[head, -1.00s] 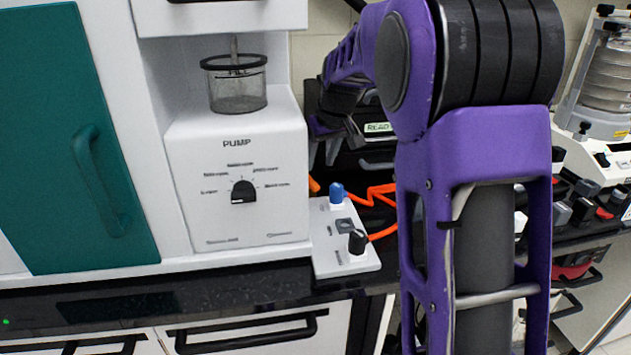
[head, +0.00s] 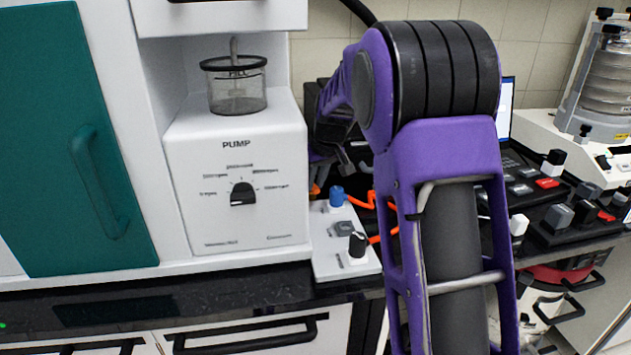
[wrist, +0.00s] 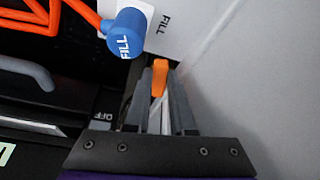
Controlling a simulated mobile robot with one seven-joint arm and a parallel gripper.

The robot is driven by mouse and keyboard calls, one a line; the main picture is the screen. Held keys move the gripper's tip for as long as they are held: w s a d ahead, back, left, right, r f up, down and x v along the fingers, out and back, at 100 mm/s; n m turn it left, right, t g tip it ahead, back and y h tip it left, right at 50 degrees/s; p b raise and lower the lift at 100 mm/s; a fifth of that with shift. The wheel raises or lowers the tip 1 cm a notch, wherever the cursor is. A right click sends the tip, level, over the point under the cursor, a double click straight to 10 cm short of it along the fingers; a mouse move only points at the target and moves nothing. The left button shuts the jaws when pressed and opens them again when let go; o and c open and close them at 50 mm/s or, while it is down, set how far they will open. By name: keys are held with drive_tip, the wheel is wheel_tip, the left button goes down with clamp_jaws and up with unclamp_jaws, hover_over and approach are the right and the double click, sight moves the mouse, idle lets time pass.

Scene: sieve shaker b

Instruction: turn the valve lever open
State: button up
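The valve lever is most likely the orange piece in the wrist view (wrist: 160,76), beside a large white wall. A little orange also shows beside the blue knob in the head view (head: 315,190). My gripper (wrist: 161,85) has its two grey fingers on either side of the orange piece, with a narrow gap between them. The fingertips lie very close to it, but I cannot tell whether they press on it. In the head view my gripper is mostly hidden behind my purple arm.
A blue FILL knob (wrist: 126,33) is just left of the fingers. The white PUMP housing (head: 235,205) carries a clear jar (head: 237,92). A small white control panel (head: 345,262) with a black knob (head: 358,245) stands right of it. Orange tubing (head: 375,203) runs nearby.

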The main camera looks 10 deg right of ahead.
clamp_jaws()
drive_tip(key=shift+w+d+n+y, duration=0.15)
drive_tip(key=shift+d+n+y, duration=0.2)
drive_tip(key=shift+n, duration=0.45)
drive_tip(key=shift+w+d+n+y, duration=0.1)
drive_tip(key=shift+d+n+y, duration=0.2)
drive_tip(key=shift+n, duration=0.5)
drive_tip(key=n+p, duration=0.1)
drive_tip(key=w+d+n+g+y+p, duration=0.1)
drive_tip(key=n, duration=0.1)
drive_tip(key=shift+d+r+n, duration=0.15)
drive_tip(key=shift+n, duration=0.15)
drive_tip(key=n+p, duration=0.1)
drive_tip(key=w+n+g+p, duration=0.1)
drive_tip(key=n, duration=0.1)
drive_tip(key=n+y+p, duration=0.1)
drive_tip(key=p, duration=0.1)
drive_tip(key=shift+w+d+r+g, duration=0.1)
drive_tip(key=shift+w+d+g, duration=0.25)
drive_tip(key=shift+g, duration=0.05)
drive_tip(key=shift+w+d+f+n+g+p, duration=0.1)
drive_tip(key=shift+w+n+g+p, duration=0.3)
drive_tip(key=shift+n+p, duration=0.5)
drive_tip(key=shift+w+d+f+n+g+p, duration=0.1)
drive_tip(key=shift+w+n+g+p, duration=0.4)
drive_tip(key=shift+n, duration=0.7)
drive_tip(key=shift+s, duration=0.1)
